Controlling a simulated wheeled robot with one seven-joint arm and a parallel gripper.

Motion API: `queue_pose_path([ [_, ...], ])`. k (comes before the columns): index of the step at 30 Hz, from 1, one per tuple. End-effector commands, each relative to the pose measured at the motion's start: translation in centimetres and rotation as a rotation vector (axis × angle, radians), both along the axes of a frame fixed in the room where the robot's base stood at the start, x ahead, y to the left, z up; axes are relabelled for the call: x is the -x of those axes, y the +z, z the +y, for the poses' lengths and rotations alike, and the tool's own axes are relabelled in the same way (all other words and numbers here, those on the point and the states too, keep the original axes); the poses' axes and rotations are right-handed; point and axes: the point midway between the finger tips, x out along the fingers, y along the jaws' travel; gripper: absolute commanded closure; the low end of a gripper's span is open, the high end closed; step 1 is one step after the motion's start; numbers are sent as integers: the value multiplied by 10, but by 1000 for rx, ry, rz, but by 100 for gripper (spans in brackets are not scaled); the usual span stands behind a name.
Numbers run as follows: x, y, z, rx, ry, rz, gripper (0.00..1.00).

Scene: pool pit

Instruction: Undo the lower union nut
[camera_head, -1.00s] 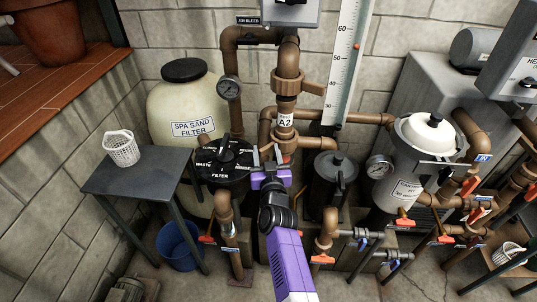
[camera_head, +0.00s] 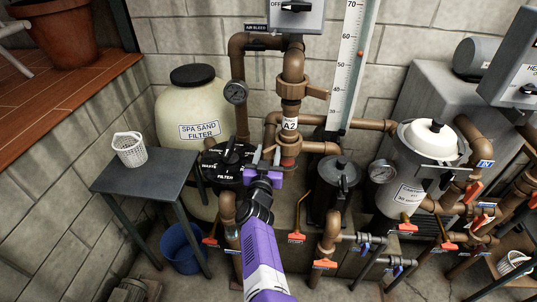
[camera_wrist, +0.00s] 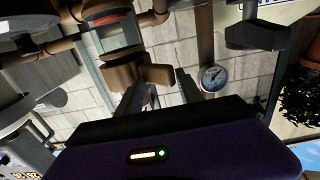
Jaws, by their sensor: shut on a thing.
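The lower union nut (camera_head: 287,150) is a brown collar on the pipe below the A2 label (camera_head: 290,124). A red patch shows just under it. In the wrist view the brown nut (camera_wrist: 121,72) has a lug sticking out towards my fingers. My gripper (camera_head: 263,160), purple with dark fingers, is at the left front of the nut and partly hides it. In the wrist view my gripper (camera_wrist: 160,92) has its fingers at the lug, shut on it. The exact finger contact is hard to see.
The upper union nut (camera_head: 290,88) sits above on the same pipe. A black multiport valve (camera_head: 228,158) is close on the left, and a dark canister (camera_head: 337,185) on the right. A pressure gauge (camera_head: 235,92) is up left. Orange-handled valves (camera_head: 324,264) stand low in front.

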Motion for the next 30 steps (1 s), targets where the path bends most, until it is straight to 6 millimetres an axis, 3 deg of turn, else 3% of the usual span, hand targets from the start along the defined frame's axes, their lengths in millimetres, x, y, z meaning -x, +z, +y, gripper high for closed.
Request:
queue_pose_path([
  [1, -10, 22, 2, 4, 3, -24, 100],
  [10, -10, 22, 3, 2, 4, -22, 100],
  [11, -10, 22, 3, 2, 4, -22, 60],
  [12, -10, 22, 3, 2, 4, -22, 65],
  [30, -10, 21, 3, 1, 4, -22, 65],
])
